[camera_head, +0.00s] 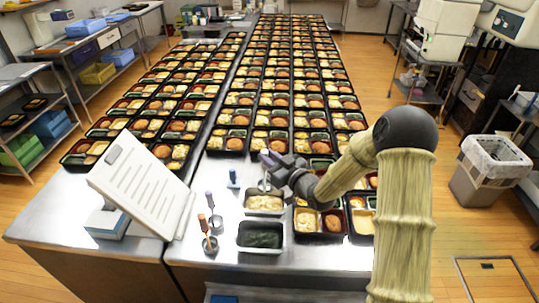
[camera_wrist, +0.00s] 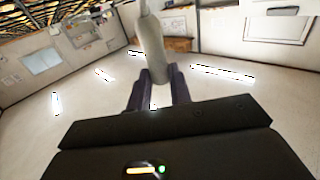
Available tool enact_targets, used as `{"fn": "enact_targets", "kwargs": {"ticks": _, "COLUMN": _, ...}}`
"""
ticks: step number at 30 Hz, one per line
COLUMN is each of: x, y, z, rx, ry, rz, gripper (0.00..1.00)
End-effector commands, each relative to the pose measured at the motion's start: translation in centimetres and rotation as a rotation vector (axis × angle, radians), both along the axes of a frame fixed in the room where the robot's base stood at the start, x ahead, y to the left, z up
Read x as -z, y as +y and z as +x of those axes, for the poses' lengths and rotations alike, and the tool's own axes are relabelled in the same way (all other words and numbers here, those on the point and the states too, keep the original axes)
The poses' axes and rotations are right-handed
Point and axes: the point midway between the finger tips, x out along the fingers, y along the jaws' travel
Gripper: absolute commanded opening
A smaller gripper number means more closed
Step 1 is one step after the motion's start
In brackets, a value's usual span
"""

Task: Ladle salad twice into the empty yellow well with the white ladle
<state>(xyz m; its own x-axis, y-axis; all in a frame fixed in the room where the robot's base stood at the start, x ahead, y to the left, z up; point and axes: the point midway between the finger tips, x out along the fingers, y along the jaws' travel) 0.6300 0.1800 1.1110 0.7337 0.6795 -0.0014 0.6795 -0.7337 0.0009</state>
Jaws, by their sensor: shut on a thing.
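My gripper (camera_head: 272,163) is shut on the white ladle. In the wrist view, the ladle's pale handle (camera_wrist: 152,45) stands between the two dark fingers (camera_wrist: 157,82). In the head view, my gripper is above a metal tub of pale, creamy salad (camera_head: 264,203). The ladle's bowl is too small to make out there, so I cannot tell whether it holds salad. A black bento tray at the lower right, partly behind my arm, has a pale yellow well (camera_head: 365,222) that looks empty. The tray to its left (camera_head: 319,237) holds food.
A tub of dark green food (camera_head: 260,238) stands in front of the salad. Utensils in holders, one orange-handled (camera_head: 205,228) and one purple-handled (camera_head: 212,205), stand left of the tubs. A tilted white panel (camera_head: 140,185) is further left. Rows of filled bento trays cover the tables behind.

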Motion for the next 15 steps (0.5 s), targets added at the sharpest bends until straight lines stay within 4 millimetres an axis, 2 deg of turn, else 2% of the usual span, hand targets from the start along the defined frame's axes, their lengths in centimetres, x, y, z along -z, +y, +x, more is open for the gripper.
{"fn": "enact_targets", "kwargs": {"ticks": 1, "x": 0.9, "y": 0.3, "z": -0.1, "rx": -0.004, "ry": 0.0, "rz": 0.001, "gripper": 0.0}}
{"fn": "enact_targets", "kwargs": {"ticks": 6, "x": 2.9, "y": 0.6, "z": -0.2, "rx": -0.009, "ry": 0.0, "rz": 0.001, "gripper": 0.0}}
{"fn": "enact_targets", "kwargs": {"ticks": 15, "x": 6.5, "y": 0.2, "z": 0.0, "rx": -0.003, "ry": -0.001, "rz": 0.001, "gripper": 0.0}}
